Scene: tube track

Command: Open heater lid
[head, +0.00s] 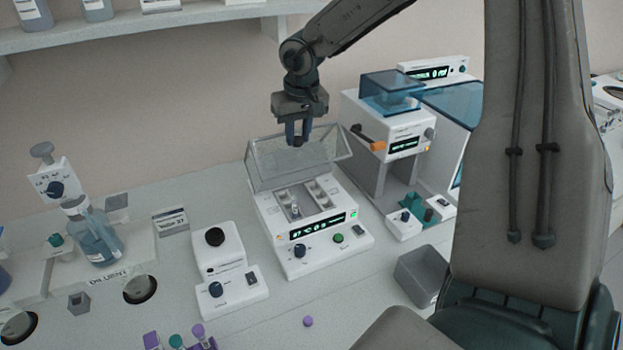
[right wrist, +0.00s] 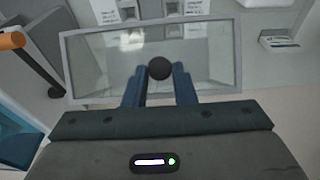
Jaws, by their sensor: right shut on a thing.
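The heater (head: 312,217) is a white block with a green display, a blue knob and a green button. It stands in the middle of the bench in the head view. Its clear lid (head: 271,160) is tilted up at the back, and the wells show below it. My right gripper (head: 298,138) is above the lid, shut on the lid's dark round knob (right wrist: 159,68). In the right wrist view the blue fingers (right wrist: 159,88) are on both sides of the knob, with the clear lid (right wrist: 90,68) behind. My left gripper is not in view.
A white device with a blue cover (head: 391,95) and an orange-tipped handle (head: 376,145) stands to the right. A small white mixer (head: 217,248) is on the left. A grey bin (head: 420,275) is at the front right. Tubes with purple caps (head: 198,331) are at the front.

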